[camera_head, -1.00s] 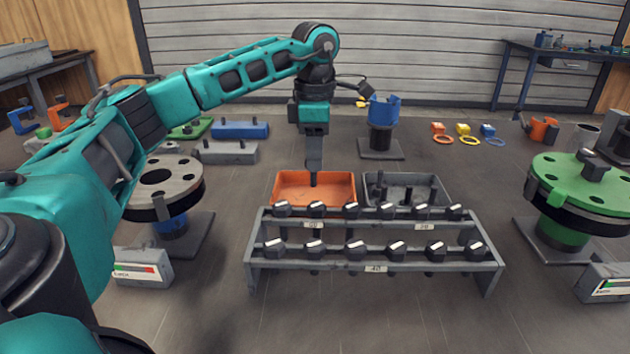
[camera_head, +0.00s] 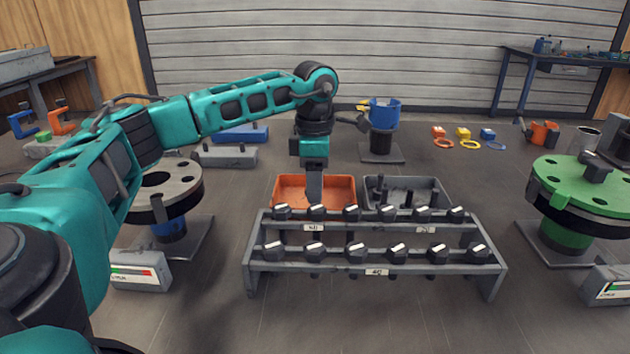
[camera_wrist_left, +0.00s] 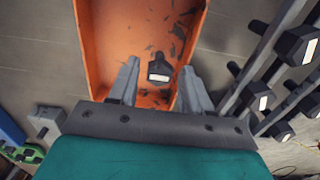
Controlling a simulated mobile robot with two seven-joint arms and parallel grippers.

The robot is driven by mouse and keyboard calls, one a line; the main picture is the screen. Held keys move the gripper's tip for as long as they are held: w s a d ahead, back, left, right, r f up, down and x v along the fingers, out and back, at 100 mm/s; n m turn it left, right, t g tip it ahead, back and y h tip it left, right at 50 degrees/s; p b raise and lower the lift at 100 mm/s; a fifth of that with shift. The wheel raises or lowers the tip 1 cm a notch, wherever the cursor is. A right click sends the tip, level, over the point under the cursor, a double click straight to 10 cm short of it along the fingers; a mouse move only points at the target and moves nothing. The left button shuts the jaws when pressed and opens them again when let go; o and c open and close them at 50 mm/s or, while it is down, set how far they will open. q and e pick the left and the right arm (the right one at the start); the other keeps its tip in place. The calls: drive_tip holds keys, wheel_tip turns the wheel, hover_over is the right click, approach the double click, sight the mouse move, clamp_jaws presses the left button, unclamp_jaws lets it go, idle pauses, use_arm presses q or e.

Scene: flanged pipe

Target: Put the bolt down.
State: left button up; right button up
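The bolt (camera_wrist_left: 159,69) has a black head with a pale mark. In the left wrist view it is over the floor of the orange tray (camera_wrist_left: 100,45), between my left gripper's two fingers. My left gripper (camera_wrist_left: 159,82) is open, with a gap between each finger and the bolt head. In the head view the left gripper (camera_head: 314,187) reaches down into the orange tray (camera_head: 340,180), behind the bolt rack. The bolt and the fingertips are hidden there by the rack's front. My right gripper is not in view.
A grey rack (camera_head: 330,258) with two rows of black-headed bolts stands in front of the tray. A grey tray (camera_head: 438,187) with several upright parts is to its right. A grey flange (camera_head: 180,178) is at left, a green flange (camera_head: 580,183) at right.

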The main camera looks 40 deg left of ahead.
use_arm(q)
drive_tip(key=shift+o, duration=0.4)
drive_tip(key=shift+r, duration=0.55)
wheel_tip(320, 180, up, 11)
drive_tip(key=p, duration=0.2)
drive_tip(key=shift+r, duration=0.15)
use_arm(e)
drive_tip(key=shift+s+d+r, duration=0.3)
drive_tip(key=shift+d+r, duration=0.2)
